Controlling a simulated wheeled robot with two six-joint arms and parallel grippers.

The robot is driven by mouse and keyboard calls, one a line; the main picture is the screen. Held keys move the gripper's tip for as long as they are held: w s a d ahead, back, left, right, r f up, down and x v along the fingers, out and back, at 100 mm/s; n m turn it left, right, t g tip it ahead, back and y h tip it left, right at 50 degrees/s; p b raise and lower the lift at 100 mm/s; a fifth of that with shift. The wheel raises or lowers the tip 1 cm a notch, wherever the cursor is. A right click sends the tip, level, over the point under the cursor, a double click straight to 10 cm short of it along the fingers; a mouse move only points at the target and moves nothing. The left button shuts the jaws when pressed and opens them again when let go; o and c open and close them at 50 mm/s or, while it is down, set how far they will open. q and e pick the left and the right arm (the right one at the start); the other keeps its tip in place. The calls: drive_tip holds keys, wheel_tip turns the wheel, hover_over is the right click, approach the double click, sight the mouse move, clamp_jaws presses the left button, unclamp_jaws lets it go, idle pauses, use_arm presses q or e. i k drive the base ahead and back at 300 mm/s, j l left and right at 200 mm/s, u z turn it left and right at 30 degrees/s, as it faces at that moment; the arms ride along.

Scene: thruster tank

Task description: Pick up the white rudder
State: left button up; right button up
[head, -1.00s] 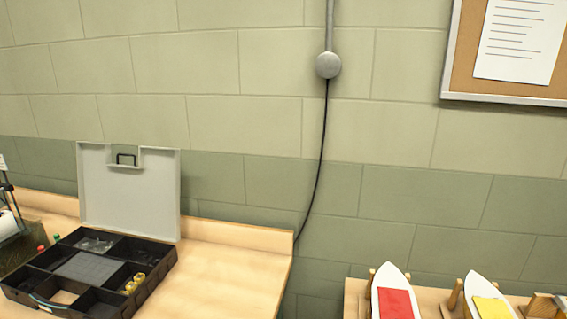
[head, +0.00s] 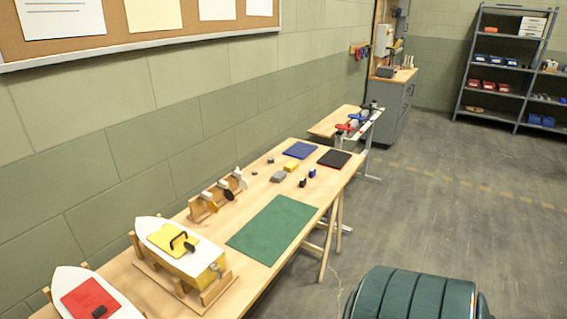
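A wooden rack (head: 217,197) stands along the wall side of the long table, holding several small upright parts, some white and some dark. A white fin-like piece (head: 240,178) stands at the rack's far end and looks like the white rudder, but it is too small to be sure. A dark piece (head: 227,194) and another light piece (head: 208,203) are beside it in the rack. Neither of my grippers is in view.
The table (head: 262,248) carries a boat with a yellow hatch (head: 172,240), a boat with a red hatch (head: 90,300), a green mat (head: 272,228), a blue mat (head: 300,150) and a dark red-edged mat (head: 334,158). A green padded seat (head: 415,293) stands on open floor at the right.

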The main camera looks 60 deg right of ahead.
sight(243, 184)
drive_tip(key=z, duration=1.55)
